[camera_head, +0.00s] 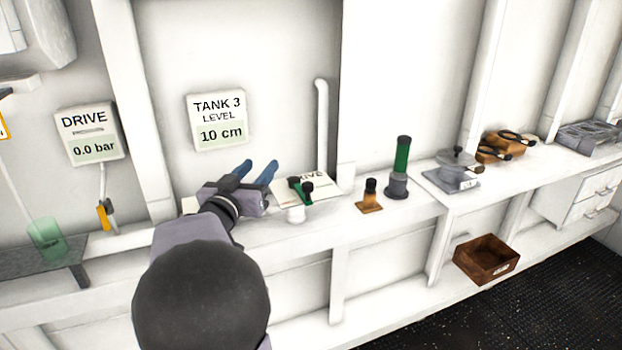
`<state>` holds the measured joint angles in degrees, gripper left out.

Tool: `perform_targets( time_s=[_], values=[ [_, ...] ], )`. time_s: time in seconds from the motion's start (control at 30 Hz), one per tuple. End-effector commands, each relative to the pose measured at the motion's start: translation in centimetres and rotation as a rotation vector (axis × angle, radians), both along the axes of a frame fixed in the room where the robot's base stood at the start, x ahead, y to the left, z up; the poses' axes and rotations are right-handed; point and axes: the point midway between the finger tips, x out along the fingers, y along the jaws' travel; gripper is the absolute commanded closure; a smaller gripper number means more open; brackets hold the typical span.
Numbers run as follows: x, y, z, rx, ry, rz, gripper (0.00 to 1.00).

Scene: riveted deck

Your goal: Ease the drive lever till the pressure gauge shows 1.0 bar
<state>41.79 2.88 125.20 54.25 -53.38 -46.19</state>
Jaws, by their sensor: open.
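The drive pressure gauge (90,134) hangs on the wall at the left and reads 0.0 bar. The drive lever (301,190), green and black, stands on the bench by a white plate (318,178) whose lettering is partly covered and ends in "IVE". My gripper (256,172) is open, its two blue fingers apart and empty, just left of the lever. I see no contact between the fingers and the lever. The lever's exact angle is hard to tell.
A Tank 3 level sign (216,120) reads 10 cm. Right of the lever stand a small orange-and-black part (370,196) and a green-handled post (400,168). A green glass (47,240) is at far left. A brown box (486,260) sits lower right.

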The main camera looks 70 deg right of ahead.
Motion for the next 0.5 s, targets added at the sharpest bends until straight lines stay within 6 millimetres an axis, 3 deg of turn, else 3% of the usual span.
perform_targets(
  time_s=[0.03, 0.1, 0.33, 0.5],
  values=[
    [-3.3, -1.5, 0.2, -0.021, -0.011, -0.102, 0.58],
    [-6.8, -3.1, -0.5, -0.044, -0.030, -0.189, 0.58],
    [-8.5, -4.3, -4.6, -0.015, -0.086, -0.158, 0.58],
    [-8.8, -4.4, -6.1, 0.006, -0.110, -0.137, 0.58]
  ],
)
